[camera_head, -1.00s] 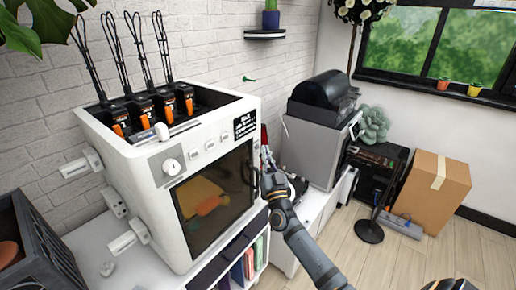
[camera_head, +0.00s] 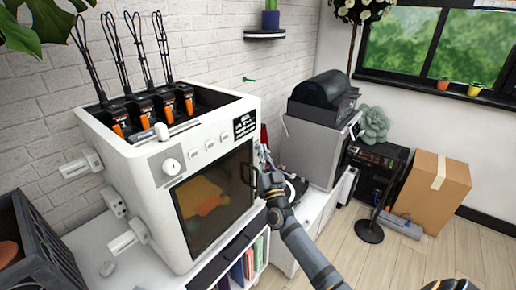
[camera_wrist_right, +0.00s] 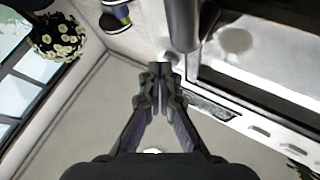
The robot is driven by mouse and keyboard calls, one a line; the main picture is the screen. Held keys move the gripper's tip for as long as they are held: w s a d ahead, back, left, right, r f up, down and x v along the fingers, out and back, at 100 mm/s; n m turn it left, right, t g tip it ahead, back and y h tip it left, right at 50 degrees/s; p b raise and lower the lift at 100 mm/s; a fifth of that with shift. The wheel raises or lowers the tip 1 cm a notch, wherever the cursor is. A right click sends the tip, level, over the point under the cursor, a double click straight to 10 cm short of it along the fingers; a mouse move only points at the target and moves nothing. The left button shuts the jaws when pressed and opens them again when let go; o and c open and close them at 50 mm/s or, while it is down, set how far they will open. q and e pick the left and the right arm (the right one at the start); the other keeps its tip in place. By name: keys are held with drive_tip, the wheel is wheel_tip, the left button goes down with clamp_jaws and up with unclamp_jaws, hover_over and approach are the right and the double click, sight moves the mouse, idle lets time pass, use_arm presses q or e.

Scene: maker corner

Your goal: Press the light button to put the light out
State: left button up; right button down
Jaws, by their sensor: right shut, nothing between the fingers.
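The white printer-like machine (camera_head: 160,205) stands at the left of the head view. Its front panel has a round dial (camera_head: 172,166), several small pale buttons (camera_head: 210,145) and a black label (camera_head: 245,124). I cannot tell which button is for the light. Behind its dark window (camera_head: 215,200) a yellow-orange shape shows. My right gripper (camera_head: 262,152) is shut and empty beside the machine's right front edge, near the door handle (camera_head: 248,173). In the right wrist view its closed tips (camera_wrist_right: 160,72) lie beside the dark handle (camera_wrist_right: 183,25); contact cannot be told. My left gripper is out of view.
A grey machine (camera_head: 310,150) with a black top stands to the right on the low white cabinet. A dark crate (camera_head: 40,250) is at the lower left. A cardboard box (camera_head: 430,190) and a black stand (camera_head: 369,231) are on the floor at right.

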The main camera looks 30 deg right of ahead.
drive_tip(key=shift+w, duration=0.15)
drive_tip(key=shift+s+d+p, duration=0.2)
drive_tip(key=shift+s+p, duration=0.3)
drive_tip(key=shift+s, duration=0.1)
drive_tip(key=s+p, duration=0.1)
drive_tip(key=s+d+p, duration=0.1)
drive_tip(key=s, duration=0.1)
drive_tip(key=s+d+p, duration=0.1)
drive_tip(key=s, duration=0.1)
drive_tip(key=shift+s+d+p, duration=0.1)
drive_tip(key=shift+s+p, duration=0.15)
drive_tip(key=shift+p, duration=0.15)
drive_tip(key=shift+f, duration=0.15)
